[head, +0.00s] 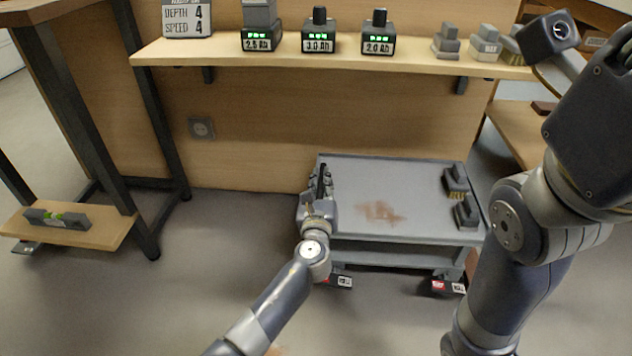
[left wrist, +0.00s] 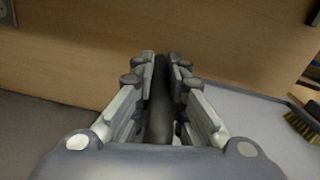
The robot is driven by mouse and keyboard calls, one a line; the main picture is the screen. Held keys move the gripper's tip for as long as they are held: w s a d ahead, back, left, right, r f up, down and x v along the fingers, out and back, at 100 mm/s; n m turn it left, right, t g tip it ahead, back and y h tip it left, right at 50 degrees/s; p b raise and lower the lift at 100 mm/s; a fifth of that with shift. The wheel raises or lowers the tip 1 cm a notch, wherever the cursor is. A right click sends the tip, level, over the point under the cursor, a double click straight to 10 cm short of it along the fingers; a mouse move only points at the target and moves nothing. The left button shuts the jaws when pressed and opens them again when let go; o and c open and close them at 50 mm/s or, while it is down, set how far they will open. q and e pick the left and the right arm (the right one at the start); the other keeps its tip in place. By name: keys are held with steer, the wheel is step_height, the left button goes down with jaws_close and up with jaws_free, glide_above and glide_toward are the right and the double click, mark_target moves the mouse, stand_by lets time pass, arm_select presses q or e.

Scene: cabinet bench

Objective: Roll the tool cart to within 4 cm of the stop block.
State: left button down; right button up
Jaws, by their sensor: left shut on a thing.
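The grey tool cart (head: 345,215) stands on the floor under the wall shelf, its far edge near the wooden panel. Its grey top also shows in the left wrist view (left wrist: 245,110). A dark handle bar (left wrist: 160,105) is at the cart's left end. My left gripper (head: 321,182) is shut on this handle; in the left wrist view its fingers (left wrist: 163,62) lie on both sides of the bar. My right arm fills the right side of the head view, but its fingers do not show. I cannot make out the stop block.
Two brushes (head: 455,180) (head: 466,212) lie on the cart's right side. A wall shelf (head: 350,55) with batteries stands above. A dark-legged bench with a low shelf (head: 90,232) is at left. Floor (head: 225,225) between bench and cart is clear.

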arm_select(q)
steer(key=shift+d+r, duration=0.15)
steer(key=shift+d, duration=0.15)
steer(key=c, duration=1.6)
jaws_free()
steer(key=shift+o, duration=0.2)
steer(key=shift+d, duration=0.15)
steer(key=shift+a, duration=0.2)
steer(key=shift+r, duration=0.35)
step_height(320, 180, up, 9)
steer(key=shift+r, duration=0.1)
steer(key=shift+r, duration=0.1)
